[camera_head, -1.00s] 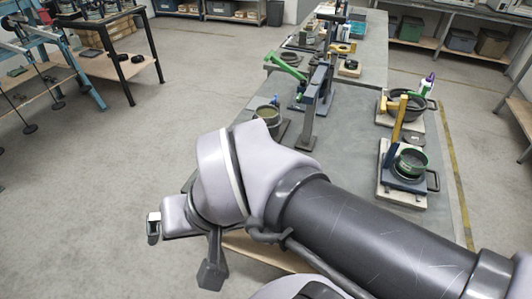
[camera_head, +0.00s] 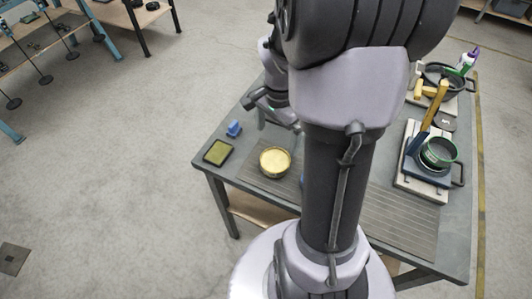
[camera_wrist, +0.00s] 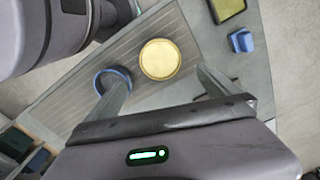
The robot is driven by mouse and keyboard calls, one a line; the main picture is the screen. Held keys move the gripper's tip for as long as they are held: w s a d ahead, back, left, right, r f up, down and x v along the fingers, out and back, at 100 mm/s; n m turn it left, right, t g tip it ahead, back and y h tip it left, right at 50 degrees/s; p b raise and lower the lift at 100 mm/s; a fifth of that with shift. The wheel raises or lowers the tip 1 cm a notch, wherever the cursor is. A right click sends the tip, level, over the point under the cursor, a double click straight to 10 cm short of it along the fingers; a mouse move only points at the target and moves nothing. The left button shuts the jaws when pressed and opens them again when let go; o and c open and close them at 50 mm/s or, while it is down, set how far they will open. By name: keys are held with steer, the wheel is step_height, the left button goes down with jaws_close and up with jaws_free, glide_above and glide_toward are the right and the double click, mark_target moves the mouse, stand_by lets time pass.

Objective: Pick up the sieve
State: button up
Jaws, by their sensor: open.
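A round yellow, brass-coloured pan (camera_head: 275,162), which looks like a sieve, sits on the grooved mat at the near end of the bench. In the wrist view the pan (camera_wrist: 160,59) shows from above, beyond and between my fingertips. My gripper (camera_wrist: 166,82) is open and empty, with a finger to either side of the view's middle. A blue ring (camera_wrist: 103,74) lies on the mat, partly behind my left finger. A green-rimmed round vessel (camera_head: 438,152) sits in a lever device at the right; I cannot tell if it is also a sieve.
A green-yellow pad (camera_head: 218,152) and a small blue block (camera_head: 234,129) lie at the bench's left edge. My arm hides the bench's middle.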

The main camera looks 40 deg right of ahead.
steer(key=b, duration=0.2)
glide_above(275, 165)
step_height(275, 165, down, 8)
steer(key=shift+d+r, duration=0.15)
steer(key=shift+r, duration=0.1)
step_height(275, 165, down, 5)
steer(key=b, duration=0.3)
steer(key=shift+f, duration=0.15)
steer(key=c, duration=1.5)
